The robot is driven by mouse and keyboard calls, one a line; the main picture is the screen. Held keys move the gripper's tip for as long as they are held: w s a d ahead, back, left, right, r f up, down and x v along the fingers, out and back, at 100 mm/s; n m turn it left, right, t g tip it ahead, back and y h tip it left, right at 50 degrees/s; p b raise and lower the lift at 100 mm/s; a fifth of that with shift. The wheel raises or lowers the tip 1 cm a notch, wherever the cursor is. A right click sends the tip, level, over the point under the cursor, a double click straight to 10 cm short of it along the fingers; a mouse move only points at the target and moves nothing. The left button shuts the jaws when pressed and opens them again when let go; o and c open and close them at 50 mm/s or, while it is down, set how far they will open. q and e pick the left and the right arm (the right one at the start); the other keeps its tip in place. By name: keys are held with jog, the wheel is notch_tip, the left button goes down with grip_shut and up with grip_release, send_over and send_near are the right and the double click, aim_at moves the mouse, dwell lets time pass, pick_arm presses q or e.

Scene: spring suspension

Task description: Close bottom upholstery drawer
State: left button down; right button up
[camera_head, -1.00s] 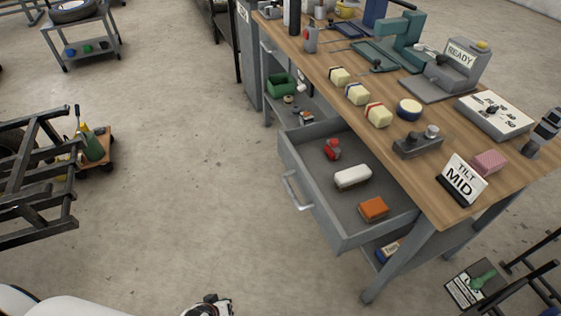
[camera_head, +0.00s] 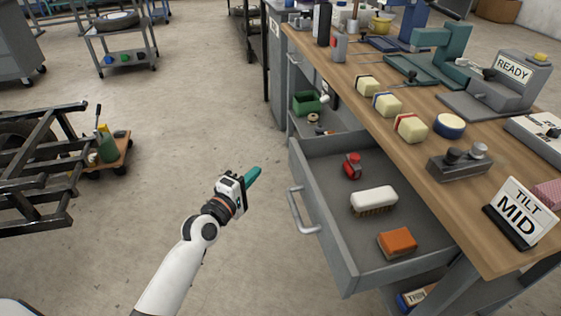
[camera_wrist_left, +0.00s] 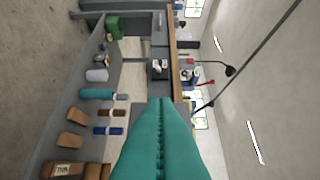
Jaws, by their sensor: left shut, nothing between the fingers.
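The grey drawer (camera_head: 334,243) under the wooden workbench is pulled out, showing its open inside. Its bar handle (camera_head: 303,212) is on the front panel, facing left. Inside lie a red item (camera_head: 352,166), a white brush (camera_head: 374,199) and an orange block (camera_head: 397,242). My left gripper (camera_head: 254,175), with teal fingers, is shut and empty. It is in the air left of the drawer front, apart from the handle in the picture. Its shut fingers also show in the left wrist view (camera_wrist_left: 160,103), where the scene appears turned sideways. My right gripper is out of view.
The workbench top (camera_head: 460,205) carries several blocks, a TILT MID sign (camera_head: 523,212) and tools. A shelf with a green bin (camera_head: 307,103) is beyond the drawer. A black frame (camera_head: 45,160) and low trolley (camera_head: 112,152) stand left. Floor between is clear.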

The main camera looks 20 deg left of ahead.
pick_arm(q)
jog(key=w+d, duration=0.4)
jog(key=w, duration=0.4)
jog(key=shift+d+b, duration=0.25)
jog(key=shift+b, duration=0.15)
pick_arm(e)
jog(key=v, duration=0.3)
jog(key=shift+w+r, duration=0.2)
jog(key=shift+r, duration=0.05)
pick_arm(q)
jog(key=shift+w+d, duration=0.1)
